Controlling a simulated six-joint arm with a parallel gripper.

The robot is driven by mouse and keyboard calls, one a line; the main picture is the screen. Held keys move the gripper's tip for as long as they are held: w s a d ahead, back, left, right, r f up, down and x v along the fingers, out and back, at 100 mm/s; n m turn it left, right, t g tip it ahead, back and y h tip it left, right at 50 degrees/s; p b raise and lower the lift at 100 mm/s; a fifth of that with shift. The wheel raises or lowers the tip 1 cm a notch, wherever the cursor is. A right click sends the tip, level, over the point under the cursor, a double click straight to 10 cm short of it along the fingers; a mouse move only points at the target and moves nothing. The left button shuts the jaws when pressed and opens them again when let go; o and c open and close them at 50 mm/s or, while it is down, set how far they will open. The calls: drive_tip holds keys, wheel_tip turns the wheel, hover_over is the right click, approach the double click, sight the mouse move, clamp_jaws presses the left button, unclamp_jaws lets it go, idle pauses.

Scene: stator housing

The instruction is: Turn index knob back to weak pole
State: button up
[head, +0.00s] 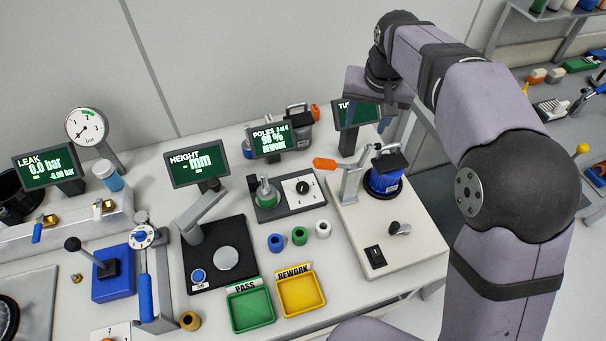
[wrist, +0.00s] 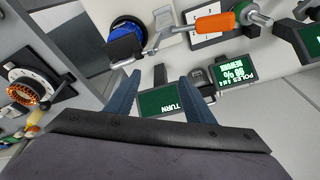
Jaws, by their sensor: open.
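The index knob (head: 303,187) is a black knob on a white square plate on the dark poles fixture (head: 288,207), right of a small green-based post (head: 266,194). The poles display (head: 270,141) behind it shows a percentage and REWORK; its pole number is too small to read surely. In the wrist view the poles display (wrist: 231,78) appears upside down. My gripper (wrist: 161,88) is open and empty, above the back of the bench near the turn display (wrist: 170,103). It is away from the knob, to its back right in the head view, partly hidden by my arm.
Blue, green and white rings (head: 300,236) lie in front of the fixture. Green (head: 250,308) and yellow (head: 302,297) trays are nearer.

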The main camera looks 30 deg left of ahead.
drive_tip(key=s+a+f+g, duration=0.2)
drive_tip(key=s+a+f, duration=0.1)
drive_tip(key=a+f, duration=0.6)
drive_tip(key=h, duration=0.1)
hover_over(303, 184)
drive_tip(key=f, duration=0.2)
drive_tip(key=f+b, duration=0.1)
drive_tip(key=f, duration=0.2)
drive_tip(key=shift+w+d+f, duration=0.15)
drive_tip(key=shift+w+d, duration=0.05)
drive_tip(key=shift+s+a+f+g, duration=0.2)
drive_tip(key=shift+s+f+g, duration=0.1)
drive_tip(key=shift+f, duration=0.1)
drive_tip(key=shift+f+p, duration=1.5)
drive_tip(key=shift+f, duration=2.15)
drive_tip(key=c, duration=1)
